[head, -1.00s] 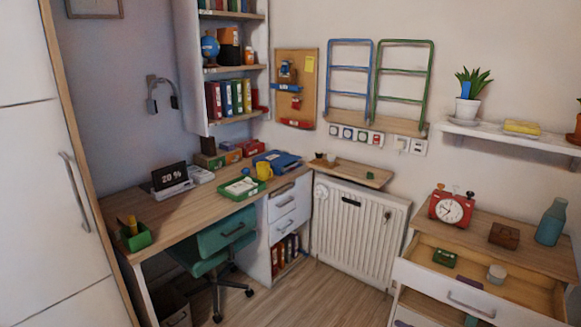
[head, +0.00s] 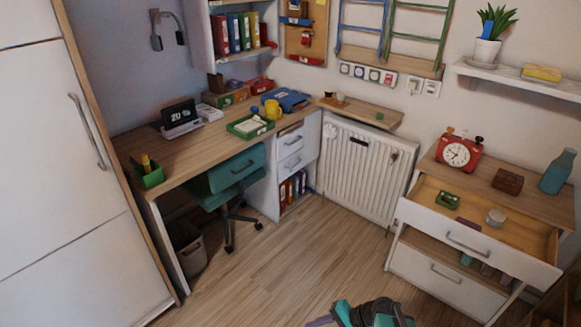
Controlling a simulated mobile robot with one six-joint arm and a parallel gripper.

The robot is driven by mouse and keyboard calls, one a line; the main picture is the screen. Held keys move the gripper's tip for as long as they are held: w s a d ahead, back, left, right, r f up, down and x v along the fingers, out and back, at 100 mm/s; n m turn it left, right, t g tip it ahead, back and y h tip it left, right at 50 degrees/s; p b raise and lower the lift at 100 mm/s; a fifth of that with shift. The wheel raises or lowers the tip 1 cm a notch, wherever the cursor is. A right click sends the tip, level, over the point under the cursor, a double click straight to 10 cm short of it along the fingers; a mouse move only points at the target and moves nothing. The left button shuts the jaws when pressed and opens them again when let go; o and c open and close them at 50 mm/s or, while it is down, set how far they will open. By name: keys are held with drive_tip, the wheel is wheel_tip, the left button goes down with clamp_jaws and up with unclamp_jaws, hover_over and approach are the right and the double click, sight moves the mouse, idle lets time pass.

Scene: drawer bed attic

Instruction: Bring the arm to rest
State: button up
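The desk (head: 185,153) with a teal chair (head: 235,172) stands left of a white radiator (head: 355,165). At right, the dresser's top drawer (head: 470,238) is pulled out with small items inside; a lower drawer (head: 445,280) also shows a gap. The middle wooden floor (head: 290,255) is clear.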

drive_tip(key=s+f+n+g+h+p, duration=0.1)
drive_tip(key=s+f+n+g+h, duration=0.25)
drive_tip(key=s, duration=0.45)
drive_tip(key=s+f+n+g+h, duration=0.2)
drive_tip(key=s+f+g+h, duration=0.1)
drive_tip(key=s+f, duration=0.3)
drive_tip(key=s+d+n+h, duration=0.1)
drive_tip(key=s+d+h, duration=0.1)
drive_tip(key=d, duration=0.6)
drive_tip(key=shift+s+d+h, duration=0.2)
drive_tip(key=shift+s+h, duration=0.15)
drive_tip(key=shift+h, duration=0.3)
